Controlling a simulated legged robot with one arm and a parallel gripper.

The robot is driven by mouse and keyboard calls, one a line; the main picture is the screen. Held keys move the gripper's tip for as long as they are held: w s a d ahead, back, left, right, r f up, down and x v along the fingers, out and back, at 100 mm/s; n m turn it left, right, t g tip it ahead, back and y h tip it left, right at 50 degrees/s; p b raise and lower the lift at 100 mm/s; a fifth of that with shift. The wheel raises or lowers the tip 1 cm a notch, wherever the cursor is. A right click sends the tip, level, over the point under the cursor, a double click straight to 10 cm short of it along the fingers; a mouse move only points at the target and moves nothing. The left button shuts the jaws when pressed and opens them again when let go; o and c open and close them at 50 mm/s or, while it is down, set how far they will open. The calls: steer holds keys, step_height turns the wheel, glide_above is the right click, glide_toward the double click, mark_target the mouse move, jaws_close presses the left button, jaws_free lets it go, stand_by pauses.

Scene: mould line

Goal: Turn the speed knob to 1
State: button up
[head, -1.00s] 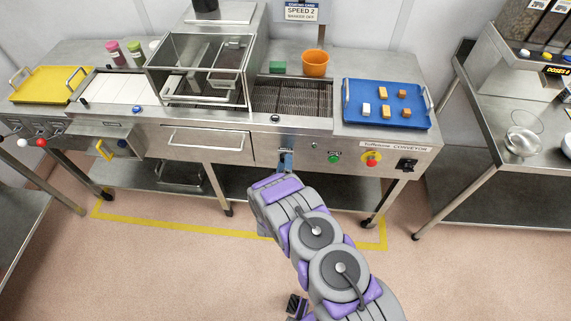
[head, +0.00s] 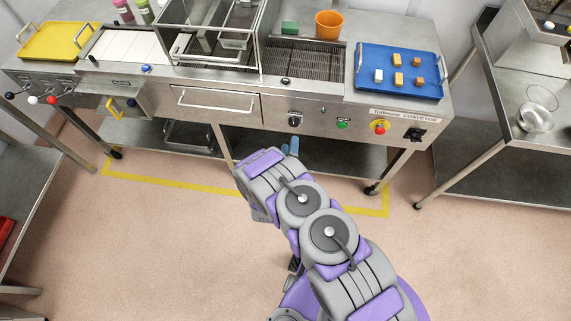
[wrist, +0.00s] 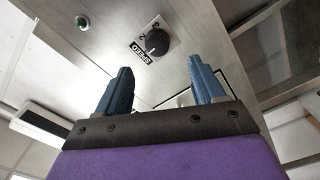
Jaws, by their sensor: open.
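The speed knob (head: 295,119) is a small black dial on the front panel of the steel conveyor. In the wrist view the black knob (wrist: 157,42) sits on a label reading SPEED, with a few numerals around it. I cannot tell which numeral it points at. My gripper (head: 290,145) is just below the knob in the head view. In the wrist view my gripper (wrist: 160,65) has its two blue fingers apart and empty. The knob lies beyond the fingertips, between them in the picture, with no contact visible.
Right of the knob are a green button (head: 342,124), a red stop button on yellow (head: 380,127) and a black switch (head: 414,134). A drawer handle (head: 217,108) is to the left. A blue tray (head: 432,91) with several small pieces lies above. Floor below is clear.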

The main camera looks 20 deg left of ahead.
steer(key=p+v, duration=0.1)
steer(key=v, duration=0.7)
steer(key=shift+s, duration=0.35)
steer(key=w+r+m+g+h, duration=0.3)
steer(key=w+r+m+g, duration=0.3)
steer(key=w+r+m, duration=0.4)
steer(key=d+r+m+g, duration=0.1)
steer(key=d+r+g, duration=0.25)
steer(key=r, duration=0.25)
steer(key=d+r+g, duration=0.2)
steer(key=d+r, duration=0.2)
steer(key=r, duration=0.2)
steer(key=s+d+r+m+g, duration=0.2)
steer(key=s+d+r+g, duration=0.2)
steer(key=s+d+r, duration=0.95)
steer(key=s+d+r+m+g, duration=0.1)
steer(key=s+d, duration=0.4)
steer(key=s, duration=0.5)
steer(key=s+d+r+m+g+h, duration=0.1)
steer(key=s+d+r+g, duration=0.1)
steer(key=s+d+r, duration=0.4)
steer(key=s, duration=0.5)
steer(key=shift+s+d+g, duration=0.2)
steer(key=shift+s+g, duration=0.1)
steer(key=shift+g, duration=0.05)
